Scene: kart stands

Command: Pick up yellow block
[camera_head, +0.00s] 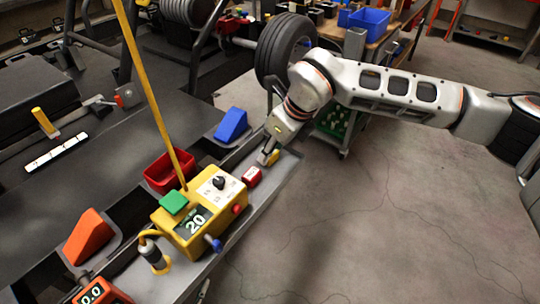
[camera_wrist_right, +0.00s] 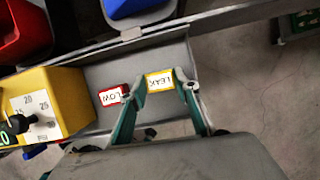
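The yellow block, labelled LEAK, lies on the grey tray in the right wrist view (camera_wrist_right: 159,82). It also shows small beside my right gripper in the head view (camera_head: 274,157). My right gripper (camera_wrist_right: 160,78) reaches down over the tray, with one fingertip on each side of the yellow block. The fingers look open, with the tips close to the block; firm contact cannot be made out. The gripper also shows in the head view (camera_head: 267,156). My left gripper is not in view.
A red block (camera_wrist_right: 112,95) labelled LOW lies just left of the yellow one. A tire (camera_head: 284,48) stands behind.

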